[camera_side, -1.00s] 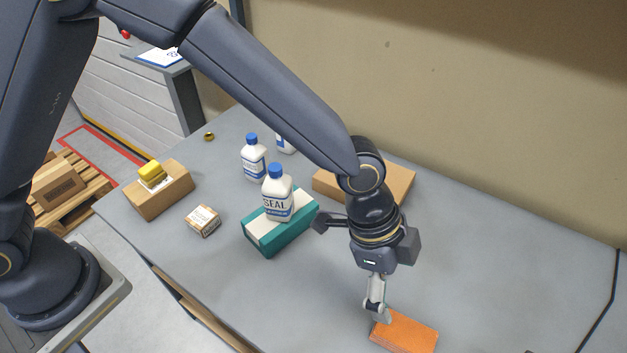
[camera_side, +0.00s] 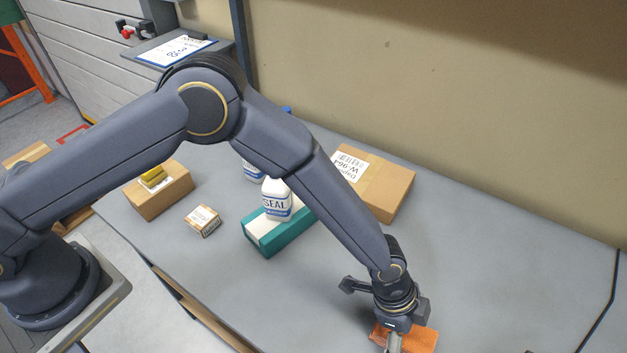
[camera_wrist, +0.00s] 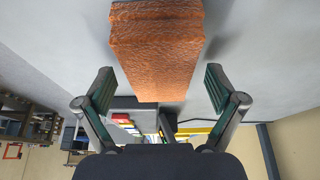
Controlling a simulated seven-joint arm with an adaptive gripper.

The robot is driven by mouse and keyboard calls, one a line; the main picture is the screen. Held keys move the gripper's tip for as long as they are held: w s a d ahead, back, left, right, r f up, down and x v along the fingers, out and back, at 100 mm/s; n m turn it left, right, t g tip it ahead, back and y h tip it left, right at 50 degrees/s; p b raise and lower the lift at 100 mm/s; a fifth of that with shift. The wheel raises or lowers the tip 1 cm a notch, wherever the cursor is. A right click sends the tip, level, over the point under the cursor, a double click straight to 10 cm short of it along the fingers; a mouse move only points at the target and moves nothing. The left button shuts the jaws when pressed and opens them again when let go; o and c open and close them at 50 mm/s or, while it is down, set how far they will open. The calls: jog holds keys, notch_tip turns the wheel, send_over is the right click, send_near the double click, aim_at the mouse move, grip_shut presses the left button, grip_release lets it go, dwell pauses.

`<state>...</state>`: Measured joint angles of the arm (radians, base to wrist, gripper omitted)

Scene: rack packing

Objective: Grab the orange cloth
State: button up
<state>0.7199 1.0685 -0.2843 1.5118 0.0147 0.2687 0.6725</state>
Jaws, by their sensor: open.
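The orange cloth (camera_side: 424,339) lies as a folded block on the grey table at the lower right of the side view, partly hidden behind my wrist. My gripper (camera_side: 394,345) is low over its near left side, its fingertips cut off by the picture's bottom edge. In the wrist view the orange cloth (camera_wrist: 157,48) shows a rough surface at the top middle. There my gripper (camera_wrist: 158,90) is open, with one finger to each side of the cloth's line and a gap on both sides. I cannot tell whether either finger touches it.
A teal box (camera_side: 262,233) with a white SEAL bottle (camera_side: 277,203) on it stands left of my arm. A cardboard box (camera_side: 389,190) lies behind. A small carton (camera_side: 203,221) and a brown box (camera_side: 160,194) with yellow items are further left.

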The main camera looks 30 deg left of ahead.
jog(key=shift+d+f, duration=0.1)
jog(key=shift+f, duration=0.1)
jog(key=shift+f, duration=0.25)
dwell(0.4)
jog(key=shift+c, duration=0.4)
jog(key=c, duration=1.2)
